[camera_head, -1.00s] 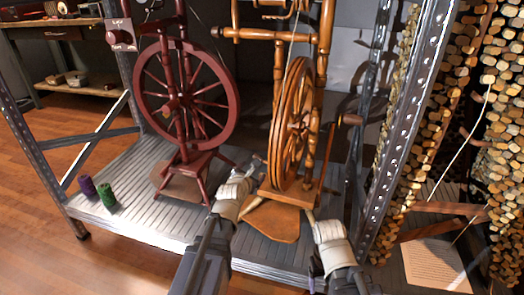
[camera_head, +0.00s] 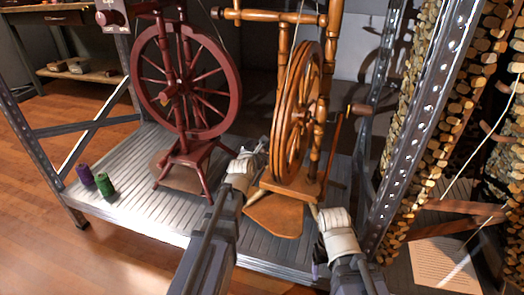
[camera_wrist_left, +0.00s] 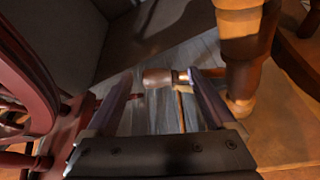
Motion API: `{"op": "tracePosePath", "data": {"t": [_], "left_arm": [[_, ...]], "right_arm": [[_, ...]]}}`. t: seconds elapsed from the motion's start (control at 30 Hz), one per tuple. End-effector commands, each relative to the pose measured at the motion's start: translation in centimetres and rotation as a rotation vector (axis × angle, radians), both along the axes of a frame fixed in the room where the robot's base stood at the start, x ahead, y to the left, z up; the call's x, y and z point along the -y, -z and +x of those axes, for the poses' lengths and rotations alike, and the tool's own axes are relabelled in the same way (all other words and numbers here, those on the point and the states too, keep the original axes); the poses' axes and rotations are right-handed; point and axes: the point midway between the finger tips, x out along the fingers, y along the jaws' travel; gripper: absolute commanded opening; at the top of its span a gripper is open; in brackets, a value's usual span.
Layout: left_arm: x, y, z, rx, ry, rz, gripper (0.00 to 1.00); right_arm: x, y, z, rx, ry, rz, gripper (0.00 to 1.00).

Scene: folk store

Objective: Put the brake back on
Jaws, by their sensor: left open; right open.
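An orange-brown wooden spinning wheel (camera_head: 292,118) stands on the grey ribbed platform. A wooden handle (camera_head: 358,109) sticks out to its right. My left gripper (camera_head: 258,150) is just left of the wheel's lower rim. In the left wrist view its fingers (camera_wrist_left: 158,84) are open and empty. A short turned wooden knob with a metal collar (camera_wrist_left: 157,77) shows between and beyond the fingertips; I cannot tell whether it is the brake. A thick wooden leg (camera_wrist_left: 247,50) stands right of it. My right gripper (camera_head: 316,208) is low, near the wheel's treadle (camera_head: 274,216); its fingertips are hardly visible.
A dark red spinning wheel (camera_head: 185,85) stands to the left on the same platform (camera_head: 130,200). A purple spool (camera_head: 86,177) and a green spool (camera_head: 105,184) stand near its left edge. A metal post (camera_head: 420,110) rises at right beside stacked firewood (camera_head: 400,150).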

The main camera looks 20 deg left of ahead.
Motion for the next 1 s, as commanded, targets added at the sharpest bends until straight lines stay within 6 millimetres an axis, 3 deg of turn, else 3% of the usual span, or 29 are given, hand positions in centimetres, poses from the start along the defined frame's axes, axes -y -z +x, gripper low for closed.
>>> {"op": "tracePosePath", "data": {"t": [0.03,0.17,0.47,1.0], "left_arm": [[0.0,0.6,1.2,0.0,0.0,0.0,0.89],[-0.1,1.0,2.4,0.0,0.0,-0.001,0.89],[0.0,1.0,2.6,0.0,0.0,-0.001,0.89],[0.0,1.0,2.6,0.0,0.0,-0.001,0.28]], "right_arm": [[0.0,0.6,0.0,0.0,0.0,0.0,0.73],[0.0,1.0,0.0,0.0,0.0,0.0,0.73],[0.0,1.0,0.0,0.0,0.0,0.0,0.73],[0.0,1.0,0.0,0.0,0.0,0.0,0.73]]}}
